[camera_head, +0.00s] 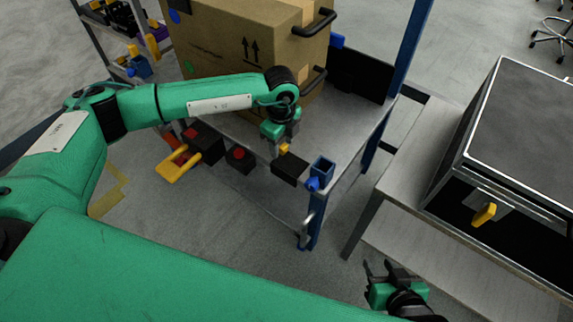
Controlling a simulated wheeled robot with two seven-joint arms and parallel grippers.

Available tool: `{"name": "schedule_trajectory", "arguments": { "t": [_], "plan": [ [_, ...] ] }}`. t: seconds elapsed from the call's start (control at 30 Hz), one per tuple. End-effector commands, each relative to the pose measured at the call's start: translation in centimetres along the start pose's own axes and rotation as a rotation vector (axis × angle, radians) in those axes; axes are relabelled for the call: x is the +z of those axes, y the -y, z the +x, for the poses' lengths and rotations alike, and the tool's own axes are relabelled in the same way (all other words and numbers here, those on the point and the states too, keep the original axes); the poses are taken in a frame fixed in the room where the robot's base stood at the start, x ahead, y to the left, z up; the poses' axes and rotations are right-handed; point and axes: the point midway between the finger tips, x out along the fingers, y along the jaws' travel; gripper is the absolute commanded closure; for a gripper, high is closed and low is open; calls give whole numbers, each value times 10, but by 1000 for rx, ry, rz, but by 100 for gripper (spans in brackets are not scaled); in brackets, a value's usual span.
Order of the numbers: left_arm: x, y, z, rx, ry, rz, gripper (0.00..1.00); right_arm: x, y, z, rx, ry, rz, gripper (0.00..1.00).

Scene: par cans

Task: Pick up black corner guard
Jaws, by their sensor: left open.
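A small black block (289,168), which looks like the black corner guard, sits at the front edge of the grey shelf, left of the blue corner post. My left gripper (284,150) is open and points down right above and against the back of this block. A small yellow part shows between them, and I cannot tell whether the fingers touch the block. My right gripper (379,267) is low at the bottom right, away from the shelf, with its fingers apart and nothing between them.
A big cardboard box (215,45) with black handles stands on the shelf (335,135). A blue post (314,215) rises at the shelf corner. Black and red parts (207,143) and a yellow-handled part (178,165) lie left. A black case (515,130) sits on a grey bench at right.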

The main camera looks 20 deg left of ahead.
Motion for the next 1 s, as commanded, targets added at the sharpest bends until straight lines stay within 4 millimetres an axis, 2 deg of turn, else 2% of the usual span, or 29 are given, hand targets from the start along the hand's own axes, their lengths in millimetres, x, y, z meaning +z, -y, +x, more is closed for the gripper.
{"name": "schedule_trajectory", "arguments": {
  "t": [0.27, 0.5, 0.8, 0.87, 1.0],
  "plan": [
    [0, 0, 4, 0, 0, 0, 51, 0, 1, 0, -2, -7, 0, 64],
    [0, 0, 3, 0, 0, 0, 98, 0, 1, 0, -2, -6, 0, 64],
    [0, 0, 0, -1, -1, 0, 100, 0, 1, 0, -2, -4, -1, 64],
    [0, 1, -6, -2, -1, 0, 100, 0, 0, -1, -1, 3, -1, 64],
    [0, 1, -32, -3, -1, 0, 100, 0, -7, -6, 18, 48, 1, 64]
  ]
}}
